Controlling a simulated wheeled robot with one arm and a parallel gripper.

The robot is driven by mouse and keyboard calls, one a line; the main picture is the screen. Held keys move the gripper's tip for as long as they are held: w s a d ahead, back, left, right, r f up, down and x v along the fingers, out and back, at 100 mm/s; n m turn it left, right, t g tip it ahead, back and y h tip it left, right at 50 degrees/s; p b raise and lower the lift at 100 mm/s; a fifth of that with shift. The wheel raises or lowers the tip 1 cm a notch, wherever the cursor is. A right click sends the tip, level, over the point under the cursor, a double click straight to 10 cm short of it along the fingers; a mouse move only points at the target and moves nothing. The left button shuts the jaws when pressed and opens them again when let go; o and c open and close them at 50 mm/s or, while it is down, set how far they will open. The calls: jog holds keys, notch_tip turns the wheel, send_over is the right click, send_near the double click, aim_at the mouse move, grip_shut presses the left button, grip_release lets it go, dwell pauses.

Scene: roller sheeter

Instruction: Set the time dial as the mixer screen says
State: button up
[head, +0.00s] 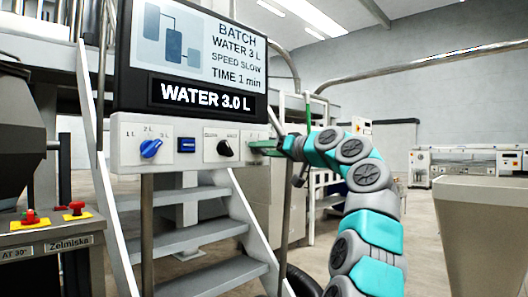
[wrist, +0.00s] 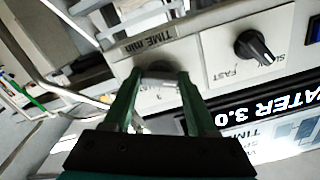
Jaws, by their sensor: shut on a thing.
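The mixer screen (head: 200,45) reads BATCH, WATER 3 L, SPEED SLOW, TIME 1 min. The lit strip below it (head: 206,95) reads WATER 3.0 L. My gripper (head: 266,147) is at the right end of the control panel (head: 130,160). In the wrist view, my gripper (wrist: 160,82) has its green fingers on either side of the time dial (wrist: 161,70), under the label TIME min, and is shut on it. The fingers partly cover the dial and its scale, so its setting cannot be read. My gripper hides it in the head view.
On the same panel are a blue water dial (head: 151,148), a blue switch (head: 187,145) and a black speed dial (head: 226,148). The speed dial also shows close beside my gripper in the wrist view (wrist: 254,47). Metal stairs (head: 200,235) stand behind the panel.

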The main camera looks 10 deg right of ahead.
jog(key=shift+n, duration=0.3)
dwell(0.4)
jog(key=o, duration=1.4)
jog(key=shift+c, duration=0.2)
jog(key=b+v, duration=0.2)
jog(key=v, duration=0.5)
jog(key=shift+s+d, duration=0.25)
